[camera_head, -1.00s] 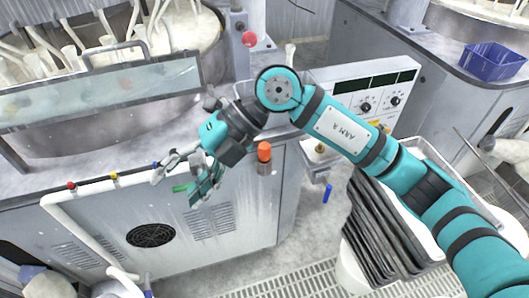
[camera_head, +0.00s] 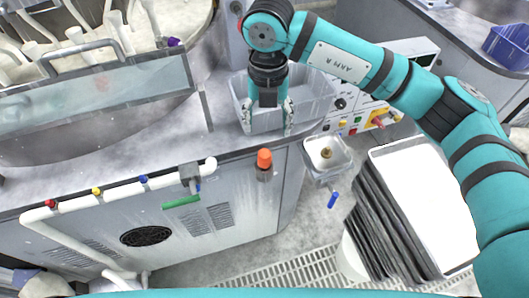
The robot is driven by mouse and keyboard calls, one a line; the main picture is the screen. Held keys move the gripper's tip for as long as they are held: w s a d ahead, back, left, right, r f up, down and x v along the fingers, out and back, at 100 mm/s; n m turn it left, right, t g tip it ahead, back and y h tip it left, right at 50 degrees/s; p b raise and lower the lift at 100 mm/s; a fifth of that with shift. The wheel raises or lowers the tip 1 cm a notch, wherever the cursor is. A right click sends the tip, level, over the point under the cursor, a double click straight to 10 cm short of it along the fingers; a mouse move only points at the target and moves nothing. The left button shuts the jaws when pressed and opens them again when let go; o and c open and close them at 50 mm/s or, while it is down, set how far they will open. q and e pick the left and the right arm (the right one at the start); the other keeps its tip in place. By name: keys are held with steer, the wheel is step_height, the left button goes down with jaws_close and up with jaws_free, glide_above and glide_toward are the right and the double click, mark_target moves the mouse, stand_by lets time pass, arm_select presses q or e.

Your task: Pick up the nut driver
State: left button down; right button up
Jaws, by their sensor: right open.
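My right gripper (camera_head: 267,120) points down with its two fingers spread apart, at the grey open bin (camera_head: 318,102) on the machine's ledge. Nothing shows between the fingers. I cannot make out a nut driver for sure; the gripper and bin walls hide part of the bin's inside. An orange-capped cylinder (camera_head: 264,160) is on the machine's front face, below the bin and apart from the gripper. A blue handle-like piece (camera_head: 332,198) hangs below a small grey basin (camera_head: 314,172) to the right. My left gripper is not in view.
A large round vat (camera_head: 90,130) with pale tubes fills the left. Pipes with coloured valves (camera_head: 96,191) run along the machine's front. A stack of black-edged trays (camera_head: 420,210) stands at the right. A control panel (camera_head: 400,100) is behind my right arm.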

steer(key=p, duration=0.2)
glide_above(265, 152)
steer(key=f, duration=0.5)
steer(key=shift+s+d+f, duration=0.15)
steer(key=shift+d+f, duration=0.1)
steer(key=shift+f, duration=0.05)
step_height(265, 152, down, 3)
steer(key=shift+a+r+p, duration=0.1)
steer(key=shift+p, duration=0.3)
steer(key=f+p, duration=0.1)
steer(key=f, duration=0.1)
steer(key=f+p, duration=0.1)
steer(key=shift+a+f, duration=0.2)
steer(key=shift+f, duration=0.75)
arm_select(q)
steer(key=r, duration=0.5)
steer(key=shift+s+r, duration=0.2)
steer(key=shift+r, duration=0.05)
arm_select(e)
jaws_close()
